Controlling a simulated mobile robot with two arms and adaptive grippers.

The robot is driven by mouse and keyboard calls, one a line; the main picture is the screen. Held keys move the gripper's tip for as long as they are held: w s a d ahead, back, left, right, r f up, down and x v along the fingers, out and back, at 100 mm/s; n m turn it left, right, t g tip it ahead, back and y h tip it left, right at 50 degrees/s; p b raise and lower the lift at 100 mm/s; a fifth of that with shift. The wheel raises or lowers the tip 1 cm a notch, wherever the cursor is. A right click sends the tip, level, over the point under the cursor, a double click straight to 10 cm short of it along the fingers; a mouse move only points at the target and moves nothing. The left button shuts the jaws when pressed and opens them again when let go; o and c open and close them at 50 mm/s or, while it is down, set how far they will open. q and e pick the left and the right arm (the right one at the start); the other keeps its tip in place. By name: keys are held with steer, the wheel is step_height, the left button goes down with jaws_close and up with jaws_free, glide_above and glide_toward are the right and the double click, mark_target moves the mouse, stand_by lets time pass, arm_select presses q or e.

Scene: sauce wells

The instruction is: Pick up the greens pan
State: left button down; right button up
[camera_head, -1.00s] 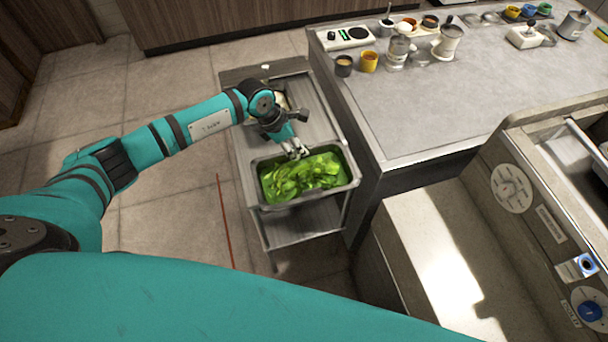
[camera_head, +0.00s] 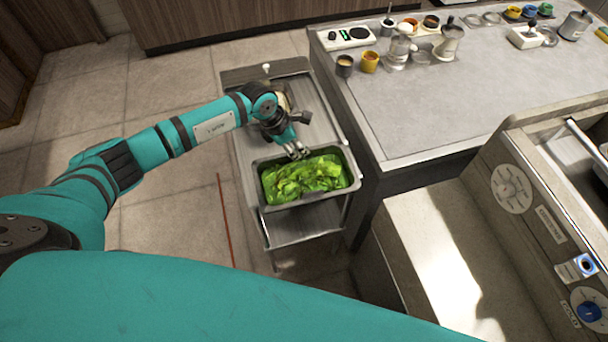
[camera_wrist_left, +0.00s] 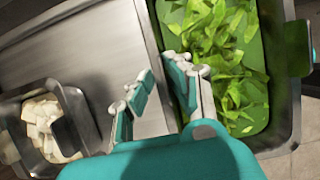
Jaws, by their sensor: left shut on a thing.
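The greens pan (camera_head: 349,187) is a metal pan with bright green leaves, at the near end of a metal cart (camera_head: 320,129). My left gripper (camera_head: 299,152) is at the pan's far rim, shut on it. In the left wrist view the fingers (camera_wrist_left: 165,82) straddle the pan's rim (camera_wrist_left: 157,40), one finger on the leaf side and one outside. The leaves hide part of the pan's floor. My right gripper is not in view.
A smaller pan with white pieces (camera_wrist_left: 42,124) sits farther along the cart, partly behind my arm. A steel counter (camera_head: 440,100) with cups, jars and a scale (camera_head: 348,37) stands right of the cart. Open tiled floor lies to the left.

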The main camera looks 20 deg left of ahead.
arm_select(q)
steer(key=shift+w+r+b, duration=0.1)
steer(key=shift+r+b, duration=0.25)
steer(key=shift+r, duration=0.15)
step_height(320, 180, up, 2)
steer(key=shift+r+b, duration=0.1)
steer(key=shift+b, duration=0.55)
steer(key=r+b, duration=0.2)
steer(key=b, duration=0.3)
glide_above(300, 202)
steer(key=shift+f, duration=0.2)
steer(key=shift+s+d+r, duration=0.1)
steer(key=shift+s+r, duration=0.05)
steer(key=shift+s, duration=0.25)
